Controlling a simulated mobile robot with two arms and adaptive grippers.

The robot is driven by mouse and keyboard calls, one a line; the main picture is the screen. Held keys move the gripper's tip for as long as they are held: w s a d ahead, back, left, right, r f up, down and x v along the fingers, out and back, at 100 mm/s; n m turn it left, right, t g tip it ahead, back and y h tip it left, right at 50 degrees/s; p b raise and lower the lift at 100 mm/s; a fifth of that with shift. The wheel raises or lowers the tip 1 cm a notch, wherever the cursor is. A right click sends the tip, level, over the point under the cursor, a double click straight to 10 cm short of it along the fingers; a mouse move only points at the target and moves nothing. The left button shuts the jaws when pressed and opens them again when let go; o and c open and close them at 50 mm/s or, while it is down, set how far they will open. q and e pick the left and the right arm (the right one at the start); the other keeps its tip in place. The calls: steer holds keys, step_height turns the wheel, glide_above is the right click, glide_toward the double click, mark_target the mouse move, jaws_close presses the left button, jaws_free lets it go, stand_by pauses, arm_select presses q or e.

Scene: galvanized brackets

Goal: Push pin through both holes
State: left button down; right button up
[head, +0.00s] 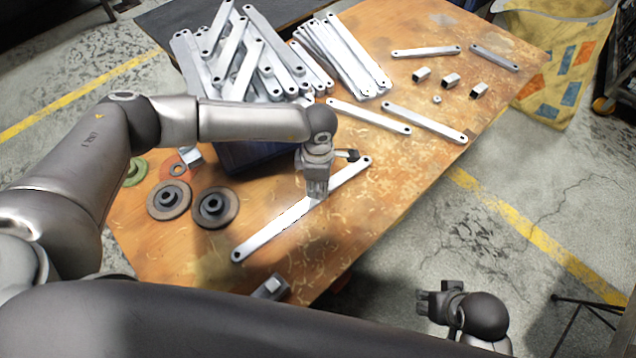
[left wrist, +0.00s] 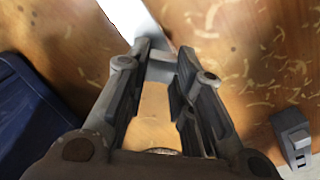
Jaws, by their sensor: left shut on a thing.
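A long silvery strip of flat bracket (head: 275,230) lies diagonally on the wooden table. It is about twice as long as the loose brackets, so it looks like two brackets laid end over end; my left gripper hides its middle. My left gripper (head: 317,192) points down over that middle. In the left wrist view its fingers (left wrist: 163,75) are closed on a small grey piece (left wrist: 160,70). It may be the pin, but I cannot tell. One bracket (left wrist: 137,18) runs away from the fingertips. No hole shows at the grip. My right gripper (head: 436,303) is off the table; its jaws are unclear.
Bracket piles (head: 250,60) fill the far side. Loose brackets (head: 425,122) and small square metal blocks (head: 450,80) lie right. A dark blue bin (left wrist: 35,115) and round dark discs (head: 213,207) are near my left arm. A grey block (head: 270,287) sits near the front edge.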

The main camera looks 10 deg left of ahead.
arm_select(q)
steer(key=c, duration=1.2)
jaws_free()
steer(key=shift+o, duration=0.2)
step_height(320, 180, up, 12)
